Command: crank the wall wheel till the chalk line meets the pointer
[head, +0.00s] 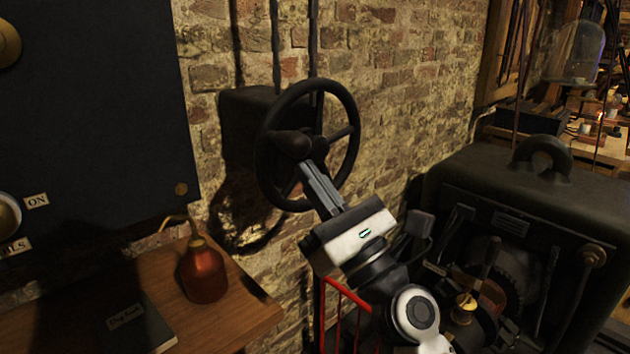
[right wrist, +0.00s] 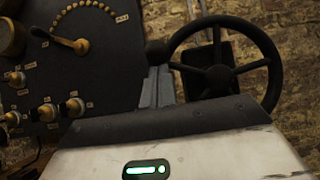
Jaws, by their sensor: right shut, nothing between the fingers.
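The black spoked wall wheel (head: 354,112) is mounted in front of the brick wall, and it also shows in the right wrist view (right wrist: 220,76). Its dark crank knob (head: 291,144) sticks out at the wheel's left side and also shows in the right wrist view (right wrist: 157,53). My right gripper (head: 308,168) is shut and empty, its fingertips at the knob's lower edge in the picture. I cannot tell whether they touch the knob. I make out no chalk line or pointer in either view. My left gripper is out of view.
A wooden shelf (head: 245,312) at lower left holds a copper oil can (head: 203,272) and a dark book (head: 133,322). A dark panel (head: 95,110) with brass fittings is left of the wheel. A bulky dark machine (head: 540,215) stands to the right. Red rails (head: 345,291) show below my wrist.

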